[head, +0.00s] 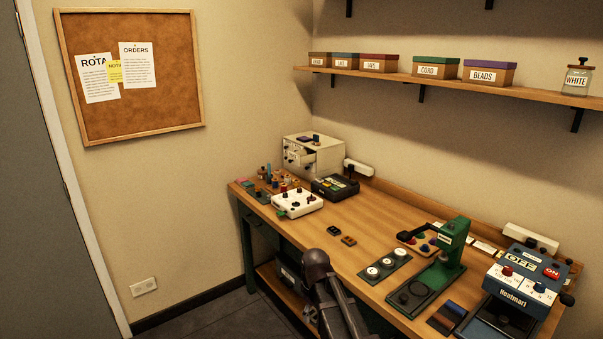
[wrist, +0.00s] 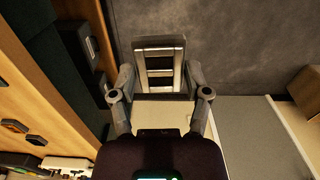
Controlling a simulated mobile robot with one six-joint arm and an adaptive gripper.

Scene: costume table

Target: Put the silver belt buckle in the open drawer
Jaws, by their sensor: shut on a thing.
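The silver belt buckle (wrist: 160,42), a pale metal frame with crossbars, is between the fingertips of my gripper (wrist: 160,77) in the wrist view. My gripper is shut on it by its sides. Grey floor shows beyond it, so it is held off to the side of the bench. My gripper and the buckle cannot be made out in the head view; only my dark arm shows at the bottom.
A dark buckle (head: 333,230) and a brown buckle (head: 348,240) lie mid-bench. A white box with knobs (head: 297,203) and a black device (head: 335,187) stand in front of the cabinet. A green press (head: 445,260) is to the right. Bare wood lies around the buckles.

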